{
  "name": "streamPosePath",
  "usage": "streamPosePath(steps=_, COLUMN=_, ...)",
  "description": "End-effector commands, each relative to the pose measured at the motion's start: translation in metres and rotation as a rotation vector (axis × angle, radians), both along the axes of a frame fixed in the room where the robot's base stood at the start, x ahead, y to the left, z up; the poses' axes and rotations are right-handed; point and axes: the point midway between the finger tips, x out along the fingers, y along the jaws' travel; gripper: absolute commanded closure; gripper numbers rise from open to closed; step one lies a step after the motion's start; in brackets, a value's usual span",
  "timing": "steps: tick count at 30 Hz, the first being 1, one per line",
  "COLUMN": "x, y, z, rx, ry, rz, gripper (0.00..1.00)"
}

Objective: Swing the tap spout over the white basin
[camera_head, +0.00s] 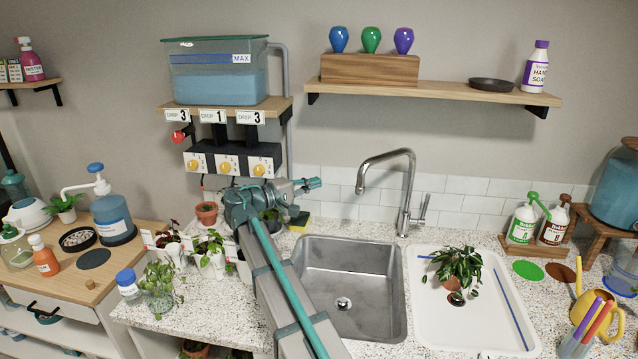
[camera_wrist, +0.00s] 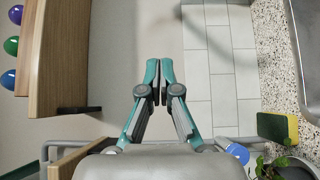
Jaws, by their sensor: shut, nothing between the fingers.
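The chrome tap (camera_head: 408,188) stands behind the sinks, with its lever on the right. Its curved spout (camera_head: 362,180) points left and ends over the steel sink (camera_head: 350,282). The white basin (camera_head: 430,318) is to the right of the steel sink, and a leafy potted plant (camera_head: 458,268) stands in it. My gripper (camera_head: 316,183) is left of the spout, apart from it, in front of the tiled wall. In the wrist view my gripper (camera_wrist: 159,82) has its fingertips together with nothing between them. I cannot make out the tap itself in that view.
Above is a shelf (camera_head: 430,91) with coloured bulbs on a wooden block. A water tank (camera_head: 218,75) and its dosing units are on the left. A sponge (camera_wrist: 278,128) and plants are near my arm. Two bottles (camera_head: 523,222) stand right of the tap.

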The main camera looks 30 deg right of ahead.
Motion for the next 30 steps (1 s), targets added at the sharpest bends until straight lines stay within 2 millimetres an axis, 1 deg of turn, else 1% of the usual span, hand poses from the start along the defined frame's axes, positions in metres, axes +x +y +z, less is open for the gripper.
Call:
streamPosePath(steps=1, x=0.0, y=-0.009, z=0.002, rx=0.0, ry=0.001, rz=-0.003, gripper=1.0)
streamPosePath(steps=13, x=0.01, y=-0.084, z=0.003, rx=0.0, ry=0.001, rz=-0.002, gripper=1.0)
streamPosePath(steps=14, x=0.005, y=-0.086, z=0.003, rx=0.0, ry=0.0, rz=-0.002, gripper=1.0)
streamPosePath(steps=15, x=-0.005, y=-0.087, z=0.003, rx=0.0, ry=0.0, rz=-0.002, gripper=1.0)
streamPosePath(steps=19, x=-0.019, y=-0.092, z=0.002, rx=0.0, ry=0.0, rz=-0.001, gripper=1.0)
streamPosePath(steps=24, x=-0.027, y=-0.095, z=0.0, rx=0.0, ry=0.001, rz=0.0, gripper=1.0)
streamPosePath(steps=30, x=-0.028, y=-0.096, z=0.0, rx=0.0, ry=0.0, rz=0.0, gripper=1.0)
